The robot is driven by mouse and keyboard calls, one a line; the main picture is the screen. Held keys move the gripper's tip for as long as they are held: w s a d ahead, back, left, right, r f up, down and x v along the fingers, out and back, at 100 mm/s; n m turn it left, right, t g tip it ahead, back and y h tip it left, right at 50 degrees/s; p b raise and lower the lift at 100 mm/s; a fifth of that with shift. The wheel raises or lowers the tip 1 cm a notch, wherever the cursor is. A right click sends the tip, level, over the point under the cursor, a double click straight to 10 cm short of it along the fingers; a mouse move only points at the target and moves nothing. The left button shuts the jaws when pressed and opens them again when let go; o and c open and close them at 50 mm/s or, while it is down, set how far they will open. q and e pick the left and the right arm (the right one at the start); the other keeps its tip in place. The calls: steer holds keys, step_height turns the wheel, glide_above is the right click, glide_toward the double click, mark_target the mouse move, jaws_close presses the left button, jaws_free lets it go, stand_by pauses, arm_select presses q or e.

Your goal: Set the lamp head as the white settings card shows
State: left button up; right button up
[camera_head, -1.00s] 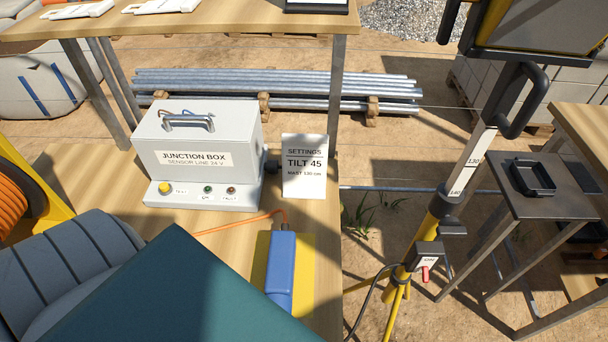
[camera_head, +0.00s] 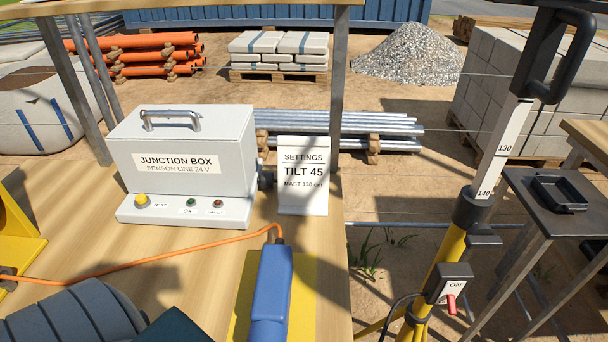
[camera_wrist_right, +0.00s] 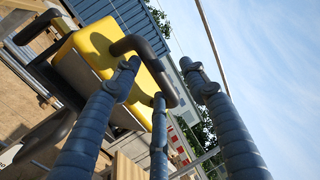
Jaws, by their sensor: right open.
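The white settings card (camera_head: 302,178) stands on the bench and reads TILT 45, MAST 130 cm. The lamp mast rises at the right, with a white scale strip (camera_head: 498,155) showing 130 and 140; 140 is just above the dark collar (camera_head: 472,207). A black handle (camera_head: 556,58) is at the top right; the lamp head above is cut off there. In the right wrist view the lamp head (camera_wrist_right: 88,62) is yellow and tilted in the picture, with a dark bent handle (camera_wrist_right: 150,62). My right gripper (camera_wrist_right: 160,78) is open, its ribbed fingers near the handle; contact is unclear.
A junction box (camera_head: 183,150) stands on the bench left of the card. An orange cable (camera_head: 130,264) runs to a blue device (camera_head: 270,290). A red switch lever (camera_head: 451,304) marked ON is low on the mast. A small black tray (camera_head: 558,193) sits on a side table right of the mast.

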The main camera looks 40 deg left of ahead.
steer(key=o, duration=0.3)
steer(key=shift+a, duration=0.1)
arm_select(q)
steer(key=shift+s+a, duration=0.2)
steer(key=shift+a, duration=0.1)
arm_select(e)
steer(key=shift+f, duration=0.1)
arm_select(q)
steer(key=shift+a, duration=0.1)
steer(key=shift+s+a+f+b, duration=0.15)
steer(key=shift+a+f+b, duration=0.15)
steer(key=shift+f+b, duration=0.4)
steer(key=shift+s+a+f+b, duration=0.1)
steer(key=shift+a+f+b, duration=0.15)
steer(key=shift+f+b, duration=0.4)
steer(key=shift+s+a+f+b, duration=0.15)
steer(key=shift+a+f+b, duration=0.15)
steer(key=shift+f+b, duration=0.35)
arm_select(e)
steer(key=shift+v, duration=7.45)
steer(key=shift+a, duration=0.15)
